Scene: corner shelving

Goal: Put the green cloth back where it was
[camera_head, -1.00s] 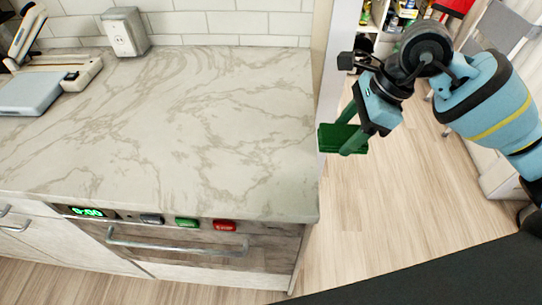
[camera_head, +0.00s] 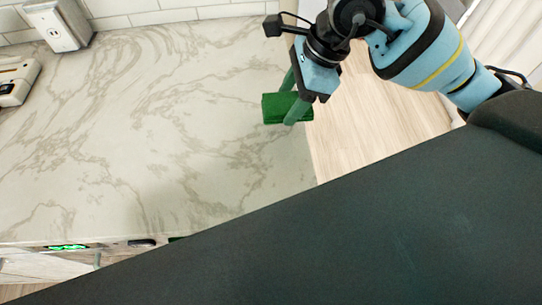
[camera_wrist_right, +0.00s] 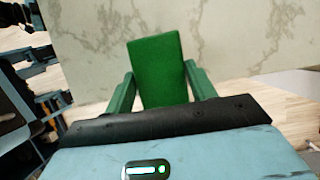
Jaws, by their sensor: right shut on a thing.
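The green cloth (camera_head: 276,108) is a small folded dark-green block. My right gripper (camera_head: 290,108) is shut on it and holds it over the right edge of the marble counter (camera_head: 150,140) in the head view. In the right wrist view the cloth (camera_wrist_right: 158,72) stands between the two green fingers (camera_wrist_right: 160,90), with the counter's marble surface behind it. Whether the cloth touches the counter I cannot tell. My left gripper is not in view.
A white outlet box (camera_head: 57,27) stands by the tiled wall at the back left. A white device (camera_head: 18,80) sits at the left edge. The middle of the counter is clear. Wood floor (camera_head: 370,120) lies to the right.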

